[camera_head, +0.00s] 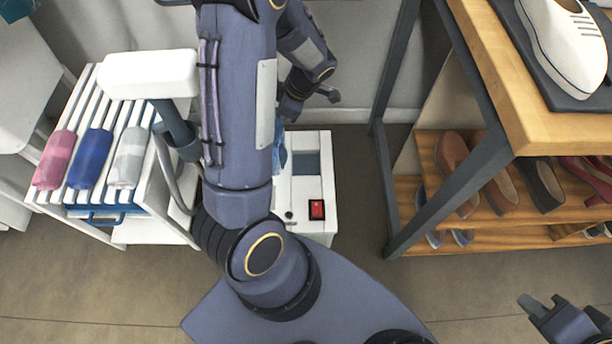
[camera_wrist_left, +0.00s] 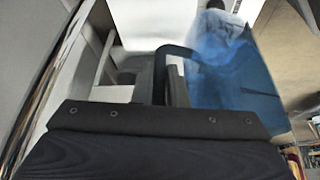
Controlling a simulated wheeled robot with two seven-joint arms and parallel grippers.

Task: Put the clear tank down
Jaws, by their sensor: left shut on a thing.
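The clear tank (camera_wrist_left: 235,75) shows as a see-through blue body on the right of the left wrist view. In the head view only a thin blue strip of it (camera_head: 280,152) shows beside my left arm, over or beside a white machine base (camera_head: 310,185). My left gripper (camera_wrist_left: 168,85) is shut on the tank, at what looks like its dark handle. The arm hides most of the tank in the head view, and I cannot tell whether it touches the base. My right gripper (camera_head: 545,304) is open and empty at the lower right.
The white base has a red switch (camera_head: 316,210). A white slatted rack (camera_head: 72,205) with pink, blue and grey rolls stands left, near a white steamer-like head (camera_head: 150,75). A wooden shoe shelf (camera_head: 484,222) stands right. The floor (camera_head: 440,290) in front is clear.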

